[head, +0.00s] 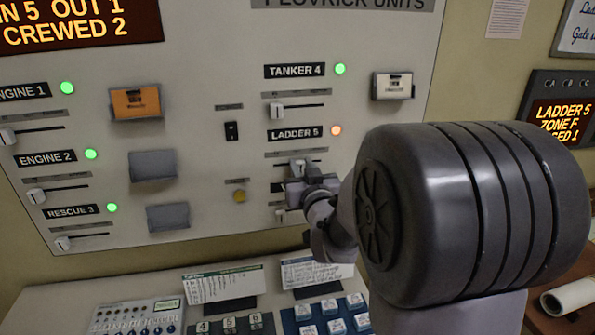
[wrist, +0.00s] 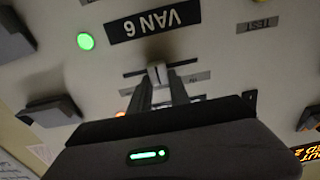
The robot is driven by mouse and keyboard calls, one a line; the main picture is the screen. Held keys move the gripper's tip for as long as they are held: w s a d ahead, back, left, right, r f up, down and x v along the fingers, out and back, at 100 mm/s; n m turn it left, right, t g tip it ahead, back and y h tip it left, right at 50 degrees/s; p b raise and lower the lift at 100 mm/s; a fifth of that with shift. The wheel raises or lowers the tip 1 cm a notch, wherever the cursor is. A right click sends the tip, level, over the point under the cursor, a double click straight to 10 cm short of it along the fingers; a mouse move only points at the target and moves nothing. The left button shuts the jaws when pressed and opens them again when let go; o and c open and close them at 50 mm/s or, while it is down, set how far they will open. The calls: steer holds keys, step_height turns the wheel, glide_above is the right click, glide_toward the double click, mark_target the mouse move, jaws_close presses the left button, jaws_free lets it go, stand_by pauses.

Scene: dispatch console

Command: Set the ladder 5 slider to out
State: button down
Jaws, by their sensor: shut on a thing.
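The LADDER 5 label (head: 295,133) is on the upright panel, with an orange lamp (head: 336,130) at its right. Below it, the ladder 5 slider handle (head: 297,168) stands near the middle of its horizontal slot. My gripper (head: 305,182) is shut on this handle; the handle also shows between the fingertips in the wrist view (wrist: 157,72). My wrist hides part of the panel right of the slider. The small plates near the slot ends are too blurred to read.
The wrist view is upside down and shows the VAN 6 label (wrist: 155,20) with a green lamp (wrist: 85,41). The TANKER 4 slider (head: 277,111) sits above. A switch (head: 231,131) and yellow button (head: 239,196) are to the left. Keypads (head: 325,315) lie on the desk below.

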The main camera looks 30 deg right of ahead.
steer(key=shift+a, duration=0.2)
steer(key=c, duration=1.2)
jaws_free()
steer(key=shift+d, duration=0.15)
steer(key=b+v, duration=1.1)
steer(key=v, duration=0.6)
steer(key=shift+s+b, duration=0.2)
steer(key=shift+b, duration=0.1)
